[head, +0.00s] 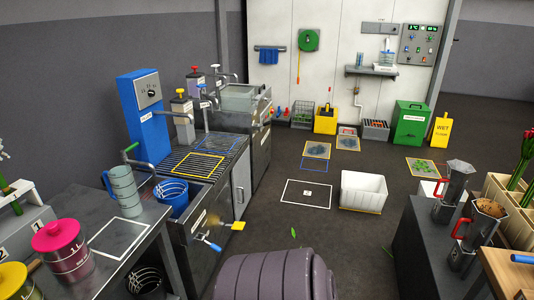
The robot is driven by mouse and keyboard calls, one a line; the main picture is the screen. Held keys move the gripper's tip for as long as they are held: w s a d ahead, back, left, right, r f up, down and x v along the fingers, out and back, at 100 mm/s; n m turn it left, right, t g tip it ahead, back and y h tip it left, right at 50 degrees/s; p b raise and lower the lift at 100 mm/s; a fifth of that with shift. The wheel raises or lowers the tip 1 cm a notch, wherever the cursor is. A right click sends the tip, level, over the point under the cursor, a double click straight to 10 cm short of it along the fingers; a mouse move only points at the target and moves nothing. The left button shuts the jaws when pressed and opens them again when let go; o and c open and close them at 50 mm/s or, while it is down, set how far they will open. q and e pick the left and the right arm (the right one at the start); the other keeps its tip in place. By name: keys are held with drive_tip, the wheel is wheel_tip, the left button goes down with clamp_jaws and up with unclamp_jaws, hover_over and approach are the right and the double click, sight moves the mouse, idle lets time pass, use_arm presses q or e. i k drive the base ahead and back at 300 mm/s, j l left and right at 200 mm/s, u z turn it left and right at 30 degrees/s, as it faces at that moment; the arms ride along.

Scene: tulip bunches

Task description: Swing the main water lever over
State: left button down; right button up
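No label that I can read marks the main water lever. A yellow handle (238,225) and a blue handle (213,246) stick out from the near end of the metal wash bench (200,235). A pipe with a small brass-coloured fitting (357,104) runs down the back wall below a small shelf. Taps with a red knob (194,69) and a yellow knob (180,92) stand along the bench. I cannot tell which of these is the main lever. Neither of my grippers is in view.
A white crate (363,191) stands on the floor beside a white-outlined rectangle (306,193). A yellow wet-floor sign (441,131) and a green bin (409,123) stand at the back. Tables flank both sides. The middle floor is mostly clear.

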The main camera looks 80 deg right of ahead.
sight(217, 249)
drive_tip(key=z, duration=2.25)
